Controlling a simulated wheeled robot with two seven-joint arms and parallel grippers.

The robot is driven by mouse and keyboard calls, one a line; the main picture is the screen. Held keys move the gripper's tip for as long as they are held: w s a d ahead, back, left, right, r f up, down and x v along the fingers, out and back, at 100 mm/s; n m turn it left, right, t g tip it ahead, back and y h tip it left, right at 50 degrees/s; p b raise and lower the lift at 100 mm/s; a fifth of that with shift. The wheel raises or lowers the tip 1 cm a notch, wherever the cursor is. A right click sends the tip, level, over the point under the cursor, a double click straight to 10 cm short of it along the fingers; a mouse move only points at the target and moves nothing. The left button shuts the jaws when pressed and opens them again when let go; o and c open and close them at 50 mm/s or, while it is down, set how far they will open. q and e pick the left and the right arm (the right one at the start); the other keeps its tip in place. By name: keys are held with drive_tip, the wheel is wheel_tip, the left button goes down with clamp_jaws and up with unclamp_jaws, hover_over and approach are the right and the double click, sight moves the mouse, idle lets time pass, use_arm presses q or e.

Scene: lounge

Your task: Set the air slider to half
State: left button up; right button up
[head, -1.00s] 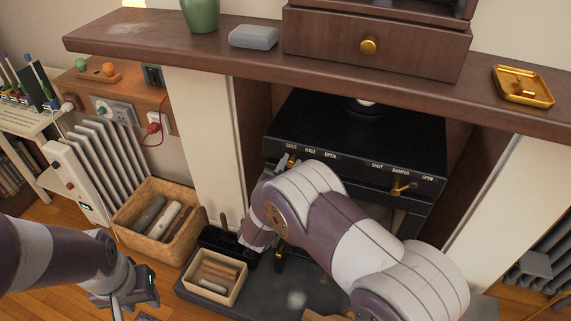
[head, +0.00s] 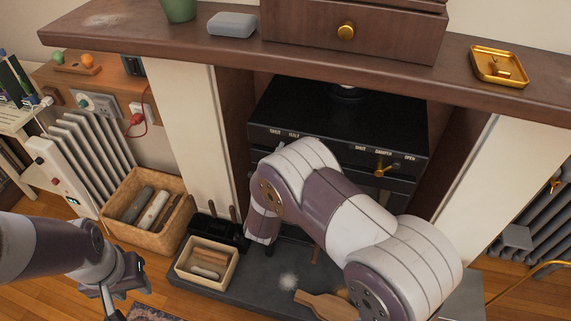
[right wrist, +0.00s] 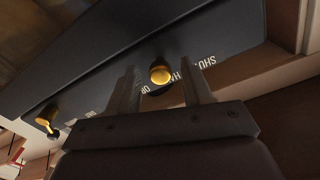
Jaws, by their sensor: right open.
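The black stove (head: 345,116) stands in the fireplace, its front lip lettered SHUT, HALF, OPEN on the left and SHUT, DAMPER, OPEN on the right. My right arm hides the air slider in the head view. In the right wrist view, its brass knob (right wrist: 160,73) lies between the open fingertips of my right gripper (right wrist: 158,90), near the HALF lettering. I cannot tell its exact setting or whether a finger touches it. The brass damper knob (head: 381,168) also shows in the right wrist view (right wrist: 46,119). My left gripper (head: 115,305) hangs low at the left, its fingers unclear.
The wooden mantel (head: 225,50) overhangs the stove and bears a brass tray (head: 481,70) and a grey box (head: 232,24). A white radiator (head: 92,146) stands left.

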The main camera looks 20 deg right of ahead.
drive_tip(key=v, duration=1.2)
drive_tip(key=shift+p, duration=0.3)
